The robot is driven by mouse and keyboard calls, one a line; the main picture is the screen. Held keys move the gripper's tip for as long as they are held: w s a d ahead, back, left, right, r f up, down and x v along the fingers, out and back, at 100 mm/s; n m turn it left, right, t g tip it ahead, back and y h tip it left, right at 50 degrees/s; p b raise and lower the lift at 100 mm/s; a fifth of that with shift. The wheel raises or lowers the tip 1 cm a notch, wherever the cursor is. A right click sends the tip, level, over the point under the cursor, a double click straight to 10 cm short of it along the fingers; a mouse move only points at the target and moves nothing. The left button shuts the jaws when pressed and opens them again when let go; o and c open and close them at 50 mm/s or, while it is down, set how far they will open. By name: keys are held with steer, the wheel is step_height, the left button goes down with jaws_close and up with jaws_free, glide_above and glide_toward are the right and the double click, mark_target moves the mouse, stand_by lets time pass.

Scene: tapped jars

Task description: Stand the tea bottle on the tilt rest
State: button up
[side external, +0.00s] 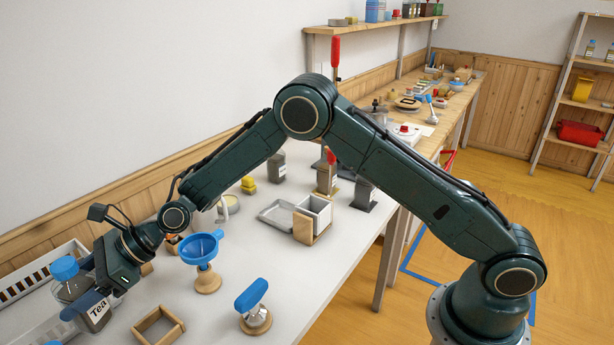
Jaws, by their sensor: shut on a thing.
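The tea bottle has a clear body, a dark lower part with a white "Tea" label (99,309), and what looks like its blue cap (65,268) at the upper left. It appears tilted, with its cap end up and to the left. My gripper (88,300) is shut on its body at the lower left of the side external view, and its fingers hide the middle. I cannot tell whether the bottle's bottom touches the table. A low open wooden frame (158,328) lies to its right on the table. I cannot tell for sure which piece is the tilt rest.
A white slatted crate (35,272) stands behind the bottle. A blue funnel (203,248) on a wooden stand and a blue-topped piece (252,294) stand to the right. A white box (315,210) in a wooden holder and dark jars stand farther back. The white table (300,285) is clear at front right.

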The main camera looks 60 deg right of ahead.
mark_target(98, 324)
step_height(98, 324, down, 5)
stand_by(0.3)
steer(key=shift+f, duration=2.15)
steer(key=shift+f, duration=0.15)
steer(key=o, duration=1.2)
steer(key=v, duration=1.2)
steer(key=shift+s, duration=0.1)
